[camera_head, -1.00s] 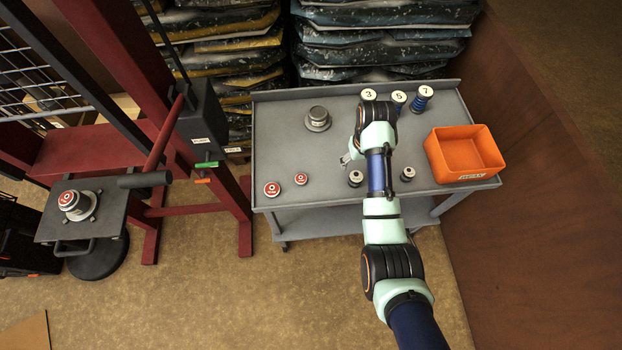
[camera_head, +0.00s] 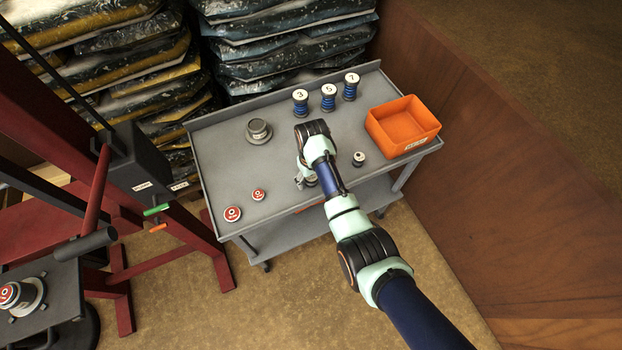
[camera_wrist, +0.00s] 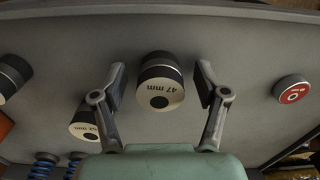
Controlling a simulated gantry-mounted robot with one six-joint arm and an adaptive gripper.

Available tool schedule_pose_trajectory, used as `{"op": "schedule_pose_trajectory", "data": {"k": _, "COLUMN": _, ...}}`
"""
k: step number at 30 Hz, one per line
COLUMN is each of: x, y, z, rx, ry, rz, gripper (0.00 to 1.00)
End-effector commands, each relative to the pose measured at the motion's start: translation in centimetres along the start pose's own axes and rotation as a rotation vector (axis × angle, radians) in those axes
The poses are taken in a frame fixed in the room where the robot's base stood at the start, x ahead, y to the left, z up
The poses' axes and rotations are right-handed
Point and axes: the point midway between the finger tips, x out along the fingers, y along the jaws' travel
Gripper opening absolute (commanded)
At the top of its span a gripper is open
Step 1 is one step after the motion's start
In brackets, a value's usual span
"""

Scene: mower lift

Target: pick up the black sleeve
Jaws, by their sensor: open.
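A short dark cylinder with a grey band and a cream face marked "47 mm" (camera_wrist: 160,80) lies between the fingers of my gripper (camera_wrist: 161,72) in the wrist view. It looks like the black sleeve, though I cannot be sure. The fingers stand apart on either side, with a visible gap at each side. In the head view my gripper (camera_head: 306,181) is low over the cart's front part, and the arm hides most of the cylinder there. A similar cylinder marked "52 mm" (camera_wrist: 84,122) and another dark one (camera_wrist: 14,74) sit to the left in the wrist view.
The grey cart (camera_head: 225,165) carries a round metal piece (camera_head: 258,131), red-capped pieces (camera_head: 232,214), blue springs numbered 3, 5 and 7 (camera_head: 328,98), and an orange bin (camera_head: 402,126). A red press frame (camera_head: 40,130) stands left. The cart's left part has bare room.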

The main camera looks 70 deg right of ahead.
Motion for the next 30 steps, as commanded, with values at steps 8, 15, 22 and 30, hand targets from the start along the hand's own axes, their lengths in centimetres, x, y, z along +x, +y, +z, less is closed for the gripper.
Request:
{"op": "schedule_pose_trajectory", "data": {"k": 8, "x": -0.1, "y": 0.0, "z": 0.0, "rx": 0.0, "ry": 0.0, "rz": 0.0, "gripper": 0.48}}
{"op": "schedule_pose_trajectory", "data": {"k": 15, "x": -0.1, "y": 0.0, "z": 0.0, "rx": 0.0, "ry": 0.0, "rz": 0.0, "gripper": 0.08}}
{"op": "schedule_pose_trajectory", "data": {"k": 22, "x": -0.2, "y": 0.0, "z": -0.1, "rx": 0.0, "ry": 0.002, "rz": 0.0, "gripper": 0.0}}
{"op": "schedule_pose_trajectory", "data": {"k": 30, "x": -1.2, "y": 0.0, "z": -0.1, "rx": 0.0, "ry": 0.005, "rz": 0.001, "gripper": 0.0}}
